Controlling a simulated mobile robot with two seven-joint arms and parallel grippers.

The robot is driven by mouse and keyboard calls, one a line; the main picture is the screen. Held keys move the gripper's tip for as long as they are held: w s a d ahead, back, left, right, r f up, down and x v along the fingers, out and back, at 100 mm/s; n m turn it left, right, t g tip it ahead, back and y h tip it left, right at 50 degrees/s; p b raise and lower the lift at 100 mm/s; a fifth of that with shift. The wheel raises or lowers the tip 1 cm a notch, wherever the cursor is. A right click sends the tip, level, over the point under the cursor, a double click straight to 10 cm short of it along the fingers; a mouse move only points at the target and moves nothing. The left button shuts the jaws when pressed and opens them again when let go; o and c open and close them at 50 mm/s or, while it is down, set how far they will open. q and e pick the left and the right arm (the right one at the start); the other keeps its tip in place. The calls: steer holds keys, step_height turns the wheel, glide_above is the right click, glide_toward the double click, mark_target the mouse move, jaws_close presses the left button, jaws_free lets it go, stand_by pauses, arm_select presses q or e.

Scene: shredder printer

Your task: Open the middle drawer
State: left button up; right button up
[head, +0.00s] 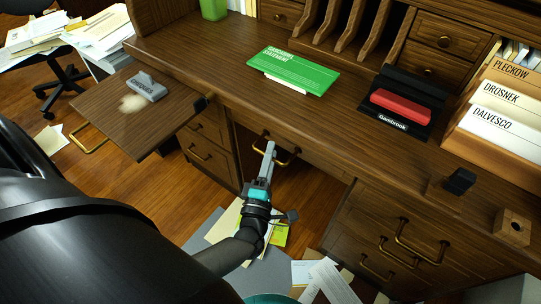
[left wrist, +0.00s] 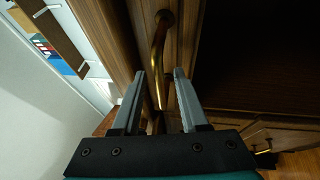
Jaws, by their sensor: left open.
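The middle drawer (head: 322,167) is the wooden front under the desk's centre, and it looks closed. Its curved brass handle (head: 284,162) shows beside my left gripper (head: 269,152) in the head view. In the left wrist view the brass handle (left wrist: 159,45) runs down between the two open fingers of the left gripper (left wrist: 160,78). The fingers are apart and straddle the handle's lower end; I cannot tell whether either touches it. The head view shows the left arm reaching in from the lower left. My right gripper is not in view.
The desktop (head: 220,60) holds a green card (head: 295,70), a red stamp pad (head: 400,104) and a file box (head: 490,125). A pull-out board (head: 120,125) juts out at left. Side drawers (head: 390,245) stand at lower right. Papers (head: 330,280) litter the floor.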

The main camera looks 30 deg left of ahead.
arm_select(q)
steer(key=shift+c, duration=0.3)
jaws_close()
stand_by(1.0)
